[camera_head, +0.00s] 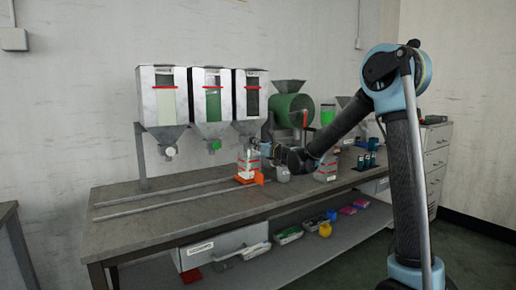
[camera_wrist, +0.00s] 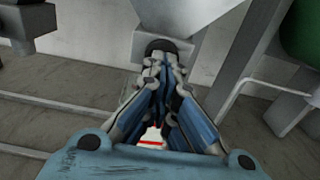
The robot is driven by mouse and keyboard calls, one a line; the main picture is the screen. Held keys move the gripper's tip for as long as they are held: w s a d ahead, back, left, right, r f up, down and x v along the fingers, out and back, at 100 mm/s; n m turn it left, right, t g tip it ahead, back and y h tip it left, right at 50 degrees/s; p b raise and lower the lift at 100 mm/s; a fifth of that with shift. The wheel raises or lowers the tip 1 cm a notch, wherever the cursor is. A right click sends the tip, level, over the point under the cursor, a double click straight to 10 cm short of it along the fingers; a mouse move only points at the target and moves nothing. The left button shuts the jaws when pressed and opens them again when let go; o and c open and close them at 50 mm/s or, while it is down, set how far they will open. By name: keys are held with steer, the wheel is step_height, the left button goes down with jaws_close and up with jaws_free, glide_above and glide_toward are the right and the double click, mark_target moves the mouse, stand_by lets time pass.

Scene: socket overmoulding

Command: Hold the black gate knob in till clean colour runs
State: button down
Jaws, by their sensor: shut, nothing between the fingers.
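The black gate knob (camera_wrist: 162,46) shows in the wrist view as a dark rounded end under the grey hopper cone (camera_wrist: 180,14). My gripper (camera_wrist: 161,62) is shut with nothing between its fingers. Its tips are right at the knob's near face; whether they press it in, I cannot tell. In the head view my gripper (camera_head: 266,133) is at the outlet of the right-hand hopper (camera_head: 250,97), which has a dark window, and the knob is hidden there. A white container with red bands (camera_head: 246,166) stands below; part of it (camera_wrist: 151,137) shows between my fingers. No running colour is visible.
Left of this are a hopper with a pale window (camera_head: 160,100) and white knob (camera_head: 170,151), and one with a green window (camera_head: 212,98) and green knob (camera_head: 216,145). A green machine (camera_head: 291,108) stands right. The bench's left front (camera_head: 150,228) is clear.

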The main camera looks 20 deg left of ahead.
stand_by(0.8)
steer(key=v, duration=1.4)
steer(key=shift+d, duration=0.1)
stand_by(0.6)
steer(key=shift+v, duration=0.9)
steer(key=shift+f, duration=0.1)
steer(key=x, duration=1.4)
